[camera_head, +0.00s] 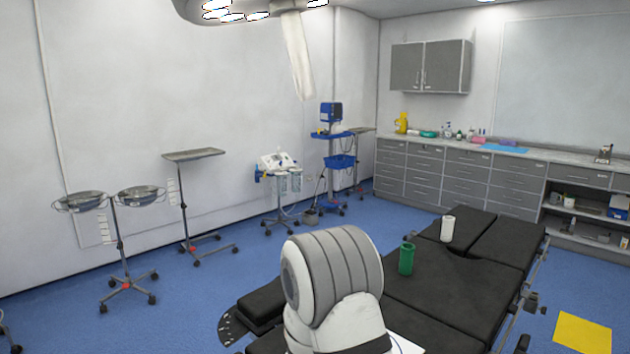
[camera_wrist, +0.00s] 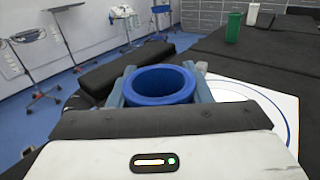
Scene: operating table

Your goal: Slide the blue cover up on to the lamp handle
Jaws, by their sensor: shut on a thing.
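The blue cover (camera_wrist: 160,86) is an open-topped, cup-like cylinder, upright in the wrist view with its opening facing up. My gripper (camera_wrist: 159,88) is shut on it, one finger on each side. I cannot tell whether its base touches the surface below. In the head view my own arm hides both gripper and cover. The surgical lamp (camera_head: 236,8) is at the top edge of the head view, partly cut off. A long cream-white lamp handle (camera_head: 297,55) hangs down from it, well away from the cover, and looks bare.
The black operating table (camera_head: 455,290) carries a green cup (camera_head: 406,259) and a white cup (camera_head: 447,229). A white plate with a blue ring (camera_wrist: 283,112) lies right of the cover. Wheeled stands (camera_head: 120,240) line the left wall; drawers (camera_head: 460,180) stand behind. Space below the handle looks open.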

